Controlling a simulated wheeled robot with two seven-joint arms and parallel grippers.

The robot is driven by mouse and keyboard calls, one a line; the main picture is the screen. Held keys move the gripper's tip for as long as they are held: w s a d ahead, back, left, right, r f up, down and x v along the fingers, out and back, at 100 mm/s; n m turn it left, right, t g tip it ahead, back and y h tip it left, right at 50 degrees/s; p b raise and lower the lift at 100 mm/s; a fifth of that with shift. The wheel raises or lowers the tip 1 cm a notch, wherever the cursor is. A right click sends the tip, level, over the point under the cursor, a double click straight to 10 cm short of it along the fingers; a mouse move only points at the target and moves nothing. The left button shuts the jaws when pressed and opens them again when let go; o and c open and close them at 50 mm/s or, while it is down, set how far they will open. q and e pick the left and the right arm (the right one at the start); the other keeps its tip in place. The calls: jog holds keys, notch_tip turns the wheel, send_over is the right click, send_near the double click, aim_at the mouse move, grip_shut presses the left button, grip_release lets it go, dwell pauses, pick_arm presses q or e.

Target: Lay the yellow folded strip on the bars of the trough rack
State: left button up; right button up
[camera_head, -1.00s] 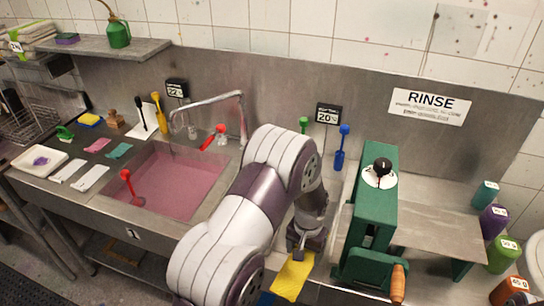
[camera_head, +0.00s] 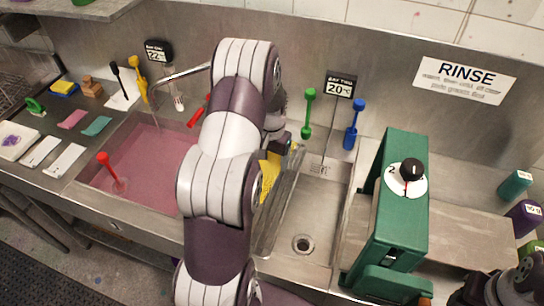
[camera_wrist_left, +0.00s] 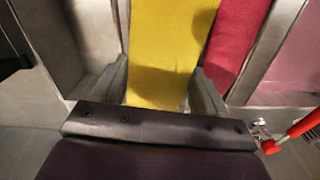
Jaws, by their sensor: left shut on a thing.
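My left gripper (camera_head: 280,146) is shut on the yellow folded strip (camera_head: 268,178), which hangs beside the metal bars of the trough rack (camera_head: 284,196), between the pink basin and the bare sink. My left arm hides part of the strip and of the rack. In the left wrist view, the yellow strip (camera_wrist_left: 170,45) runs out between the fingers. A crimson strip (camera_wrist_left: 238,40) lies next to it on the right, by a metal edge. I cannot tell whether the yellow strip touches the bars. My right gripper's fingers are not visible.
The pink basin (camera_head: 148,160) is left of my arm, with a red-handled tool (camera_head: 108,166). The bare sink (camera_head: 318,210) is right of the rack. A green press (camera_head: 395,220) stands further right. Green (camera_head: 308,112) and blue (camera_head: 353,125) tools stand behind the sink.

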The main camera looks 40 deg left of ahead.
pick_arm(q)
jog(key=shift+w+a+f+b, duration=0.15)
jog(key=shift+f+b, duration=0.05)
jog(key=shift+f, duration=0.2)
jog(key=shift+w+a+f+b, duration=0.15)
jog(key=shift+f+b, duration=0.05)
jog(key=shift+f, duration=0.2)
jog(key=f+b, duration=0.1)
jog(key=f, duration=0.1)
jog(key=f+b, duration=0.1)
jog(key=shift+s+d+f+b, duration=0.25)
jog(key=shift+f+b, duration=0.05)
jog(key=shift+w+a+f, duration=0.15)
jog(key=shift+w+f, duration=0.05)
jog(key=shift+f, duration=0.35)
jog(key=shift+r, duration=0.1)
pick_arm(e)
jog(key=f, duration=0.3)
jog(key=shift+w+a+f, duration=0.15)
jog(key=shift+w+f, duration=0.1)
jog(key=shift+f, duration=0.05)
pick_arm(q)
jog(key=o, duration=0.7)
jog(key=shift+s, duration=0.1)
jog(key=shift+c, duration=0.2)
jog(key=o, duration=0.4)
jog(key=shift+o, duration=0.2)
jog(key=shift+r, duration=0.1)
